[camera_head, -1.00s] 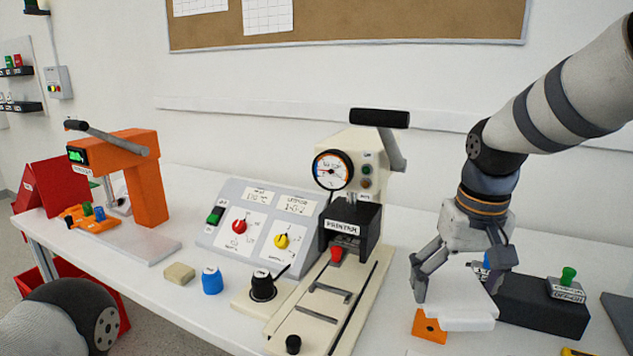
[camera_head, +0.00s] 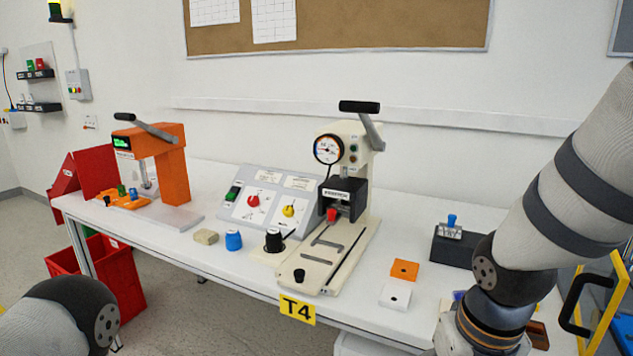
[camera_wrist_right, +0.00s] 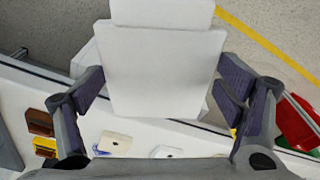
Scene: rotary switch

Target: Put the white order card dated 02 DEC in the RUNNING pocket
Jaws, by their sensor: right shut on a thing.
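My right gripper (camera_wrist_right: 160,88) shows in the right wrist view with its two fingers on either side of a blank-looking white card (camera_wrist_right: 152,65). In the head view only my right wrist shows at the lower right, and the fingers and card are out of sight. My left gripper is out of view; only a left arm link shows at lower left. I cannot make out a RUNNING pocket in either view.
A black stamp holder (camera_head: 452,250) and yellow frame (camera_head: 600,310) are near my right arm.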

